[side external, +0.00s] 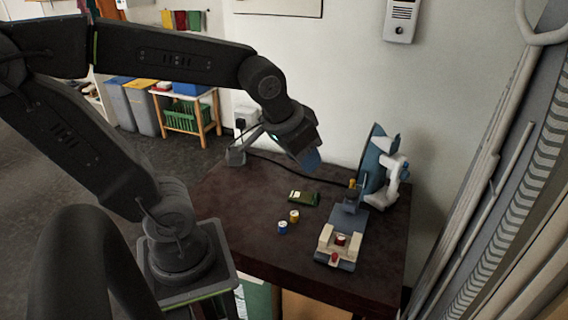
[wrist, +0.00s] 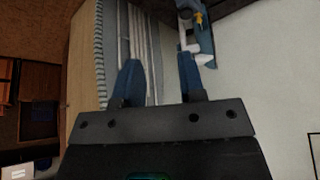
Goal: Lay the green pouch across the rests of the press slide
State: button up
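The green pouch (side external: 304,198) with a pale label lies flat on the dark table, left of the press. The blue and white press (side external: 372,170) stands at the table's right side. Its slide (side external: 349,220) runs toward the front, with cream rests (side external: 326,236) at its near end and a red-topped piece (side external: 340,240) between them. My gripper (side external: 310,162) is in the air above and behind the pouch, apart from it. In the wrist view my gripper (wrist: 159,78) has its two blue fingers spread with nothing between them. The pouch is not visible there; part of the press (wrist: 198,35) is.
A blue-sided can (side external: 283,228) and a yellow one (side external: 294,216) stand on the table (side external: 245,215) in front of the pouch. A grey stand (side external: 237,154) is at the back left corner. A black cable runs along the back. The table's left side is clear.

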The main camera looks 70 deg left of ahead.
jog(key=shift+o, duration=0.4)
jog(key=s+d, duration=0.1)
jog(key=s+d+m, duration=0.1)
jog(key=s, duration=0.1)
jog(key=s+d+m+h, duration=0.1)
jog(key=s, duration=0.1)
jog(key=shift+r, duration=0.4)
jog(key=n+g+y, duration=0.2)
jog(key=n+y, duration=0.1)
jog(key=n, duration=0.7)
send_over(317, 193)
jog(key=s+d, duration=0.2)
jog(key=f, duration=3.1)
jog(key=shift+w+d, duration=0.2)
jog(key=shift+a+x, duration=0.2)
jog(key=shift+x, duration=2.7)
jog(key=shift+s, duration=0.15)
